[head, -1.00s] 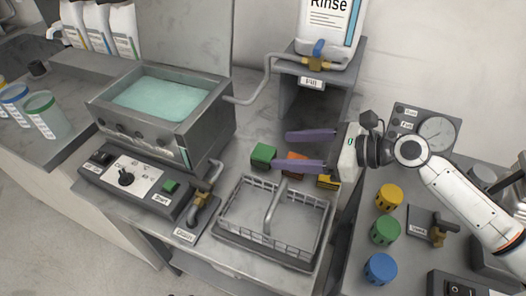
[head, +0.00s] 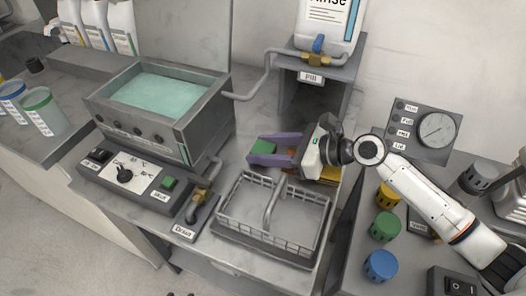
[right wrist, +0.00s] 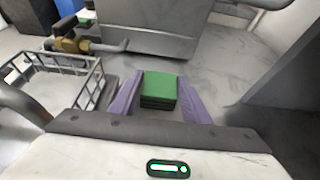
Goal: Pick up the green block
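The green block (head: 264,147) sits on the grey counter between the tank and the rinse stand. In the right wrist view the green block (right wrist: 159,92) lies between the two purple fingers, with a small gap visible on each side. My right gripper (head: 272,149) is open around the block, and its fingers point left in the head view. It also shows in the right wrist view (right wrist: 159,97). My left gripper is not in view.
A wire basket (head: 230,232) stands on the counter just in front of the gripper. The tank (head: 197,118) of teal liquid is to the left. The rinse stand (head: 343,73) is behind. Yellow, green and blue knobs (head: 380,265) are at the right.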

